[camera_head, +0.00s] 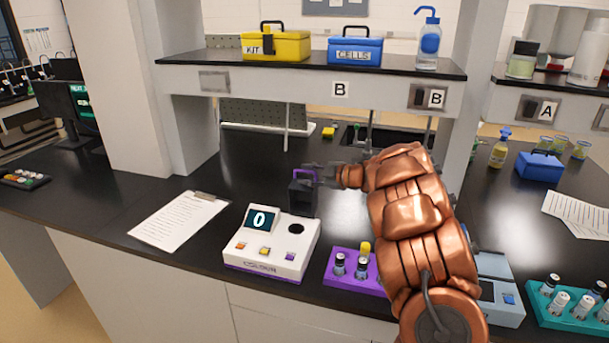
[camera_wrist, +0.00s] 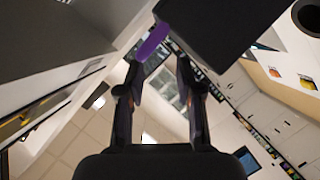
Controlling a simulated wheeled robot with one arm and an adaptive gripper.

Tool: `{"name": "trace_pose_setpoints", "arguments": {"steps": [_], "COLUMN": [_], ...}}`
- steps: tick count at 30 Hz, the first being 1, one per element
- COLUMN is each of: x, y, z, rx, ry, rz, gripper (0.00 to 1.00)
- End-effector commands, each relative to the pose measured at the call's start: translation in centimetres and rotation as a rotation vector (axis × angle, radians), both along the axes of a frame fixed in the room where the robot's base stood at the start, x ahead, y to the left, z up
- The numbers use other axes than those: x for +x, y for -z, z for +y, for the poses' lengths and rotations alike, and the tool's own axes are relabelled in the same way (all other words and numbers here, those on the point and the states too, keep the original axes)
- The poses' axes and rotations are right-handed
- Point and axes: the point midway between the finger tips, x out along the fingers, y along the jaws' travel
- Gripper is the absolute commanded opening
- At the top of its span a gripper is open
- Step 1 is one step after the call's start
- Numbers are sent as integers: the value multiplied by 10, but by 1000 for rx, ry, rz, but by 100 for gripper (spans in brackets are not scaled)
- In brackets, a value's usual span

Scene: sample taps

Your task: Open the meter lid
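The white meter (camera_head: 270,262) stands on the dark bench with a display reading 0 and several coloured buttons. Its round well (camera_head: 296,229) is uncovered. The black lid (camera_head: 303,198) stands upright at the meter's back edge, with a purple handle (camera_head: 305,173) on top. My gripper (camera_head: 314,174) is at the handle, from the right. In the wrist view, my gripper (camera_wrist: 158,64) has its fingers apart; the purple handle (camera_wrist: 152,41) shows just beyond the tips, nearer the left finger, with the black lid (camera_wrist: 208,28) to the right. I cannot tell whether they touch.
A purple rack (camera_head: 345,283) with vials stands right of the meter, partly behind my arm. A clipboard (camera_head: 180,219) lies to the left. The shelf (camera_head: 300,68) holds a yellow kit box (camera_head: 275,45) and a blue cells box (camera_head: 355,50). A teal rack (camera_head: 550,316) is at right.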

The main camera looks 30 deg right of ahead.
Motion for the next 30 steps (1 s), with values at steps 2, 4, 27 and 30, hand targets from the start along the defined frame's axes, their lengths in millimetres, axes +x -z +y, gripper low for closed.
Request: {"name": "trace_pose_setpoints", "arguments": {"steps": [2,4,27,30], "x": [-12,-23,-89,-89], "y": [-4,-9,-28,-28], "z": [-8,-15,-48,-48], "rx": [-1,-3,-1,-1], "ry": [7,8,2,2], "rz": [1,-1,-1,-1], "gripper": [35,35,35,34]}}
